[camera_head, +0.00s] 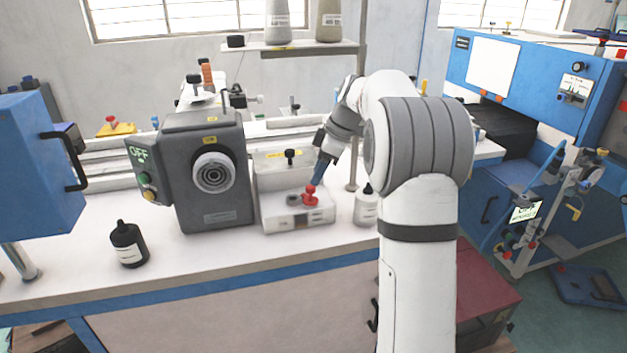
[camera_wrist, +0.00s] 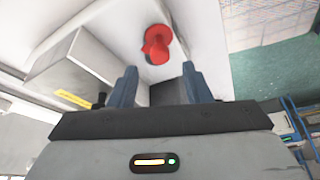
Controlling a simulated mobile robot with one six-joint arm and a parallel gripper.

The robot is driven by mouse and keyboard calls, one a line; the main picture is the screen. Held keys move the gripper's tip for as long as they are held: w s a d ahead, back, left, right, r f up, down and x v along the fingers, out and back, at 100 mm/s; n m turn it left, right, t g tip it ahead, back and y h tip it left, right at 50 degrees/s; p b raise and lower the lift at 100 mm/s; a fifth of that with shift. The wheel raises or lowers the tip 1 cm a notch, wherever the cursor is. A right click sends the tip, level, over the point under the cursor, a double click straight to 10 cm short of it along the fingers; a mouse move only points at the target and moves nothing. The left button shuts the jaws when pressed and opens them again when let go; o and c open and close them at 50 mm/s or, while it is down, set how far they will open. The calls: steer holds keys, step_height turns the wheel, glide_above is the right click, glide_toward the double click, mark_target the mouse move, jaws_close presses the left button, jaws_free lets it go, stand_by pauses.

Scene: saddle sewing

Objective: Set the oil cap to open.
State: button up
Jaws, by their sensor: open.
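A red knob-like cap (camera_head: 310,195) stands on top of a low white box (camera_head: 282,222) on the workbench, apparently the oil cap. In the wrist view the red cap (camera_wrist: 157,44) lies just beyond my fingertips, roughly centred between them. My gripper (camera_head: 320,172) comes down from the upper right, close above the cap. In the wrist view my gripper (camera_wrist: 159,72) has its two blue-grey fingers apart with nothing between them. I cannot tell whether a finger touches the cap.
A grey machine head (camera_head: 207,130) with a dial stands left of the box; its green display (camera_head: 138,154) reads OFF. A white bottle (camera_head: 366,208) stands close right of the box. A black bottle (camera_head: 127,246) stands at the left front. The bench front is clear between.

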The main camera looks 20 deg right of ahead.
steer(key=shift+v, duration=1.7)
steer(key=s+a+r+m+h+p, duration=0.1)
steer(key=s+a+m, duration=0.2)
steer(key=s, duration=0.4)
steer(key=s+a+r+m+h+p, duration=0.1)
steer(key=s+a+m+p, duration=0.15)
steer(key=s, duration=0.55)
steer(key=s+a+f+m+h, duration=0.1)
steer(key=s+f+m, duration=0.2)
steer(key=s, duration=0.6)
steer(key=s+a+f+m+h+p, duration=0.1)
steer(key=s+f+m, duration=0.2)
steer(key=s, duration=0.6)
steer(key=shift+m+t, duration=0.4)
steer(key=shift+m, duration=0.55)
steer(key=shift+s, duration=0.15)
